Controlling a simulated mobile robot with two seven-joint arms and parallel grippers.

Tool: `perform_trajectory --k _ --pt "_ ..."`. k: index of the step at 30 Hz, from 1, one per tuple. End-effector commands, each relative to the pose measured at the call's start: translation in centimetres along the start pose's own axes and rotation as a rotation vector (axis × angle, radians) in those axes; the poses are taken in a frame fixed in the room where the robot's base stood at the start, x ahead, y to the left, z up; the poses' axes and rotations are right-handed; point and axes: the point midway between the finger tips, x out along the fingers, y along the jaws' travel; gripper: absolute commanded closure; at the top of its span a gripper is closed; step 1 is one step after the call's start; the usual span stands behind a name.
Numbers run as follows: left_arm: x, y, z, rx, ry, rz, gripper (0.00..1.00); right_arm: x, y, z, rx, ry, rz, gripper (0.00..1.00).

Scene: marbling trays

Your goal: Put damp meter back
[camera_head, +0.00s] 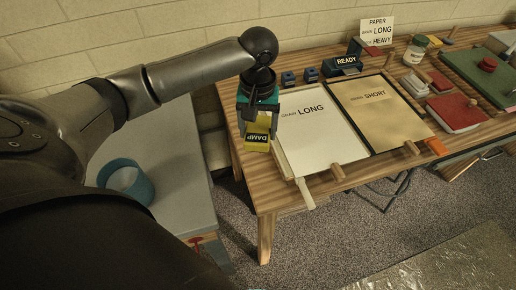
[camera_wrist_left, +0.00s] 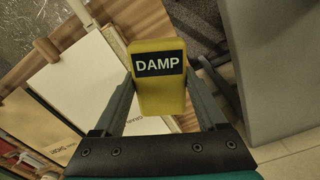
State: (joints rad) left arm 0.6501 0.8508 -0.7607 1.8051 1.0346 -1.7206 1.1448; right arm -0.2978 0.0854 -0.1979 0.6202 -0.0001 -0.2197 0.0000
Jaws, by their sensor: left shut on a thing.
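The damp meter (camera_head: 258,137) is a yellow block with a black label reading DAMP. My left gripper (camera_head: 259,117) is shut on it, pointing down at the left end of the wooden table. In the left wrist view the damp meter (camera_wrist_left: 158,88) sits between the two fingers of the left gripper (camera_wrist_left: 158,100). In the head view the meter is by the left edge of the white LONG sheet; I cannot tell whether it touches the table. My right gripper is not in view.
The LONG sheet (camera_head: 308,128) and the tan SHORT sheet (camera_head: 374,108) lie side by side on the table (camera_head: 262,186). Small blue blocks (camera_head: 288,79) and a READY block (camera_head: 346,66) stand behind them.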

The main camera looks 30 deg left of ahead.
Motion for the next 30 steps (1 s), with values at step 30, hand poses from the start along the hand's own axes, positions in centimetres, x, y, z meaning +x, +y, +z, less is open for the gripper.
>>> perform_trajectory --k 30 --pt "8.4 0.1 0.0 0.001 0.000 0.001 0.70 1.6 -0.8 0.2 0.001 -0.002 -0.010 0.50"
